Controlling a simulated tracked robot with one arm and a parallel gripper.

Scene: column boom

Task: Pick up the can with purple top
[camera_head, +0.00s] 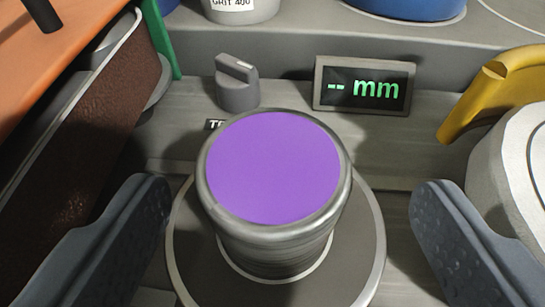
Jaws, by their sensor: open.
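The can with the purple top (273,168) stands upright in the middle of the view. Its flat purple lid has a grey metal rim, and its body below is grey metal. It stands on a round grey disc (358,262) with a lighter edge. My gripper (292,222) is open, with one dark, dimpled finger on each side of the can. Both fingers are apart from the can, with a gap on either side. The can's lower side is partly hidden under its lid.
Behind the can are a grey knob (237,83) and a small display (364,84) reading "-- mm". A brown-sided bin (95,130) is close at left. A yellow part (490,92) and a pale round object (503,170) are at right. Containers stand on a ledge behind.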

